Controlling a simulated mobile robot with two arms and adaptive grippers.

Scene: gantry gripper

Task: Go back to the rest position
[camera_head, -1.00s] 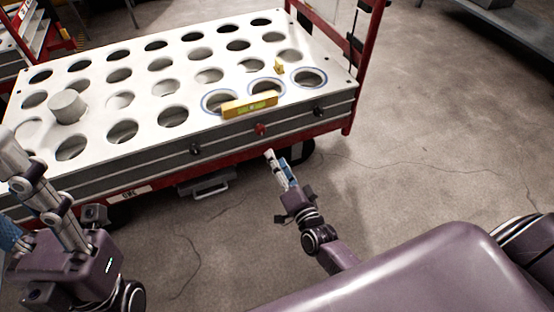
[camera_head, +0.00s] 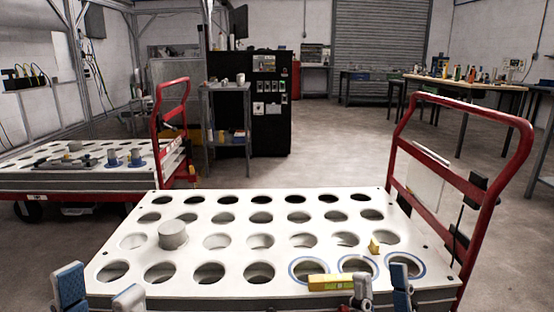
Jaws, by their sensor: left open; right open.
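My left gripper (camera_head: 99,291) shows only its fingers at the bottom left edge of the head view. They are apart with nothing between them, in front of the left near corner of the white cart top. My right gripper (camera_head: 382,290) shows its fingers at the bottom edge, right of centre. They are apart and empty, overlapping the near edge of the cart in the picture. Whether they touch it I cannot tell. Both arms below the fingers are out of view.
The white cart top (camera_head: 206,204) has rows of round holes. A grey cylinder (camera_head: 173,234) stands on it. A yellow bar (camera_head: 330,282) lies near the front edge, and a small yellow piece (camera_head: 374,246) is behind it. A red handle frame (camera_head: 487,197) rises at the right. Another cart (camera_head: 60,181) stands at left.

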